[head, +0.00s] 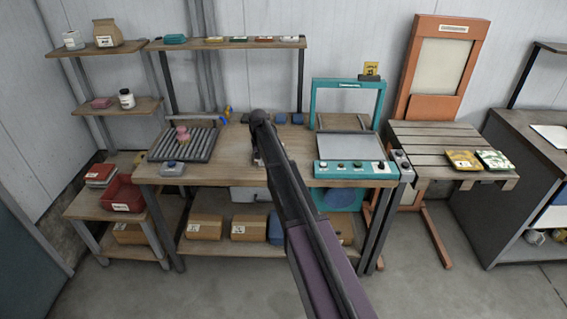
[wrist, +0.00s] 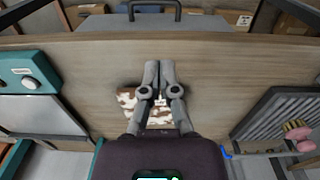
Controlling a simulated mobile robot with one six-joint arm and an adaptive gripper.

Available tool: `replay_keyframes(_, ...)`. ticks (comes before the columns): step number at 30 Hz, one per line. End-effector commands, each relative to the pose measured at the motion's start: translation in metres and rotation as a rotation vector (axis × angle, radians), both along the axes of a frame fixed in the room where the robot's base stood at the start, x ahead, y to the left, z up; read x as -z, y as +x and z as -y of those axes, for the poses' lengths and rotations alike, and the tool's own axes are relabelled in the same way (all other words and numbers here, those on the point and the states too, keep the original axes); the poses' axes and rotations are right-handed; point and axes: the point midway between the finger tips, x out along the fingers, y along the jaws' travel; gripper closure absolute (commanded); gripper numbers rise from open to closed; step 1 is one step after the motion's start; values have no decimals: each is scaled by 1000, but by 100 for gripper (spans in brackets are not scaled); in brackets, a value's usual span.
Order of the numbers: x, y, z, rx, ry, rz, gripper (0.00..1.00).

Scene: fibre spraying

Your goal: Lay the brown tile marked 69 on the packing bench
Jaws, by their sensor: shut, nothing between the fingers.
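A brown and white mottled tile (wrist: 128,98) lies flat on the wooden bench (wrist: 90,70) in the wrist view. It is partly hidden by my gripper (wrist: 160,68), whose fingers are together with nothing between them. The fingers extend across the tile, and their tips reach past its edge over bare wood; I cannot tell whether they touch it. A small pale label shows on the tile, but its number is too small to read. In the head view my arm reaches over the middle of the same bench (head: 210,180) and hides most of the tile.
A roller rack (head: 188,144) stands at the bench's left and a teal sealing machine (head: 345,170) at its right. A slatted table (head: 420,140) holds a yellow tile (head: 463,160) and a green tile (head: 494,160). Several small tiles lie on the shelf (head: 225,44) above the bench.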

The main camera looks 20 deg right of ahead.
Motion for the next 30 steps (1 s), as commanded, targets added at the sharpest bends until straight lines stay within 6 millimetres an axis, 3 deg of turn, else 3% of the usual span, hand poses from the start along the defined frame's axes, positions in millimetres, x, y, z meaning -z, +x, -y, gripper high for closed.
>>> replay_keyframes(1,0,-34,-3,-15,0,0,100)
replay_keyframes(12,0,-212,-18,-141,-1,0,100)
replay_keyframes(18,0,-298,-23,-205,-1,0,100)
replay_keyframes(24,0,-348,-26,-245,-1,0,100)
replay_keyframes(30,0,-361,-27,-259,-1,0,100)
